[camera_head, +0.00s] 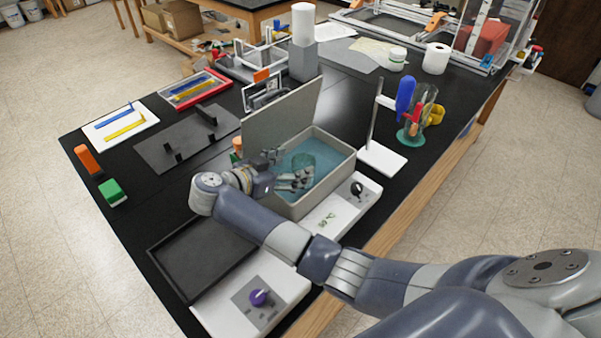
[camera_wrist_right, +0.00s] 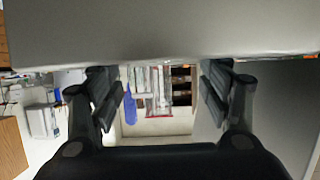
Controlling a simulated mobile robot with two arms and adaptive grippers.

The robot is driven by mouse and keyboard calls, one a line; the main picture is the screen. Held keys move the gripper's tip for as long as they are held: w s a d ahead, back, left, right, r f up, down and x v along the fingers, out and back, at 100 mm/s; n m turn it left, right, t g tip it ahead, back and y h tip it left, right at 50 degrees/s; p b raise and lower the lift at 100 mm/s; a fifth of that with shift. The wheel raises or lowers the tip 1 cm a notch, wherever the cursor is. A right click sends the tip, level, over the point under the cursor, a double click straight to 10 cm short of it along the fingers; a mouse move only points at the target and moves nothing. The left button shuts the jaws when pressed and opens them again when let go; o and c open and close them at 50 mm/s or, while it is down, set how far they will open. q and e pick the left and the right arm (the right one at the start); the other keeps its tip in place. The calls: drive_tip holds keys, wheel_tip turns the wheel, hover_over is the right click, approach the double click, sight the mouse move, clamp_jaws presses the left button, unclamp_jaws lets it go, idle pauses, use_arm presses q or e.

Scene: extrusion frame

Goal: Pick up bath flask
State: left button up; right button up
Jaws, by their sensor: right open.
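The bath flask (camera_head: 304,162) is a clear greenish vessel in the blue water of the grey bath (camera_head: 337,171). Its lower part is hidden behind my right gripper's fingers. My right gripper (camera_head: 286,170) comes in from the left side of the bath and is at the flask in the picture; I cannot tell whether it touches it. In the right wrist view its two dark fingers (camera_wrist_right: 162,98) are spread apart, and I cannot make out the flask between them. My left gripper is in neither view.
The bath's raised lid (camera_head: 285,118) stands behind my right gripper. A stand with a white base (camera_head: 382,159) is right of the bath. A black tray (camera_head: 200,258) lies in front on the left.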

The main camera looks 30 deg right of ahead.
sight(311, 159)
drive_tip(key=p+x, duration=0.1)
drive_tip(key=x, duration=0.2)
drive_tip(key=shift+w+d, duration=0.2)
drive_tip(key=shift+d, duration=0.1)
drive_tip(key=shift+w+d+f+p, duration=0.25)
drive_tip(key=shift+d+f, duration=0.15)
drive_tip(key=shift+d, duration=0.05)
drive_tip(key=shift+w+d+f+p, duration=0.25)
drive_tip(key=shift+d+f, duration=0.15)
drive_tip(key=shift+d, duration=0.1)
drive_tip(key=c, duration=1)
drive_tip(key=shift+c, duration=0.9)
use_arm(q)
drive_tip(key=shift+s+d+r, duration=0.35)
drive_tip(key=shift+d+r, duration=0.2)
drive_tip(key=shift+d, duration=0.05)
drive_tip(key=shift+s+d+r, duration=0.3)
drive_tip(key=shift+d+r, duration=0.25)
